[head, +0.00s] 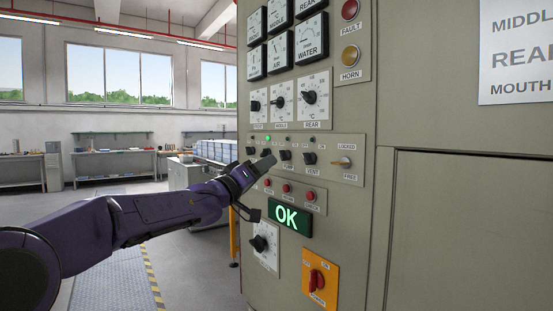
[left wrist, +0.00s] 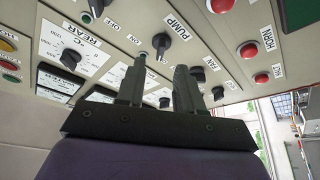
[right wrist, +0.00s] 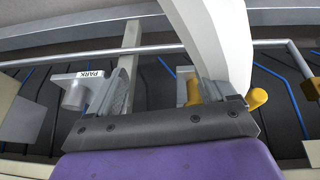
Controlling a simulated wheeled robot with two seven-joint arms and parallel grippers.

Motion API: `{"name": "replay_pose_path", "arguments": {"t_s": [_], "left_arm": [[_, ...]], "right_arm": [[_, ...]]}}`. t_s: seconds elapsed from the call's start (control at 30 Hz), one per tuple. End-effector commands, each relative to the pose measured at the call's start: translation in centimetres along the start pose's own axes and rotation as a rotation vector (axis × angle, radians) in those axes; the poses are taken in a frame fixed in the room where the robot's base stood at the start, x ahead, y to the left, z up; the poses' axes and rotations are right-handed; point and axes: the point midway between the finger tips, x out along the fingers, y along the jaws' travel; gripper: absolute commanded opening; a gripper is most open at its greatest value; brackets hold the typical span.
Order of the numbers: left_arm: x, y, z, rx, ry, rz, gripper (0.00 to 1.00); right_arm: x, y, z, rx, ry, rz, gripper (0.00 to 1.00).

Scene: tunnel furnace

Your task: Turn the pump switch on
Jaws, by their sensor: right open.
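The pump switch (head: 285,155) is a black rotary knob above its PUMP label on the grey control panel. In the left wrist view the pump switch (left wrist: 179,38) appears beyond the fingertips, near its label. My left gripper (head: 268,161) is at the panel, just left of the pump switch in the head view. In the left wrist view my left gripper (left wrist: 160,68) has its fingers apart with nothing held between them. Whether a fingertip touches the knob cannot be told. My right gripper (right wrist: 172,82) is open and shows only in its own wrist view.
The vent knob (head: 309,158) and the LOCKED/FREE lever (head: 342,162) are to the right. Red buttons (head: 286,188) and a lit OK sign (head: 289,217) are below. Near my right gripper are a grey PARK-labelled part (right wrist: 76,88) and a yellow handle (right wrist: 257,97).

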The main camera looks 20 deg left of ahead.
Motion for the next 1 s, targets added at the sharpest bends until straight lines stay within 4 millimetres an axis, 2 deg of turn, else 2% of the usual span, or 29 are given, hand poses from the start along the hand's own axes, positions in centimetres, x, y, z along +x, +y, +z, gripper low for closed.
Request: {"name": "replay_pose_path", "arguments": {"t_s": [0.03, 0.1, 0.23, 0.4, 0.63, 0.73, 0.77, 1.0], "left_arm": [[1.3, 0.1, -0.1, 0.001, -0.002, -0.001, 0.36], [2.8, 0.1, -0.2, 0.001, -0.001, -0.001, 0.36], [4.6, 0.0, -0.2, 0.001, 0.000, -0.003, 0.36], [5.5, -0.1, -0.1, -0.001, 0.002, -0.003, 0.36], [5.4, -0.2, -0.2, -0.001, 0.003, -0.004, 0.36], [5.4, -0.2, -0.2, -0.001, 0.003, -0.004, 0.04], [5.4, -0.2, -0.2, -0.001, 0.003, -0.004, 0.00], [5.4, -0.2, -0.2, 0.004, 0.002, -0.002, 0.00]], "right_arm": [[-0.7, 0.1, -0.3, 0.000, 0.000, 0.000, 0.83], [-1.1, 0.1, -0.5, 0.000, 0.000, 0.000, 0.83], [-1.8, 0.1, -0.7, 0.000, 0.000, 0.000, 0.83], [-1.9, 0.2, -0.8, 0.000, 0.000, 0.000, 0.83], [-1.9, 0.2, -0.8, 0.000, 0.000, 0.000, 0.83], [-1.9, 0.2, -0.8, 0.000, 0.001, 0.000, 0.83], [-1.9, 0.2, -0.8, 0.000, 0.001, 0.000, 0.83], [-1.9, 0.2, -0.8, 0.000, 0.001, 0.000, 0.83]]}}
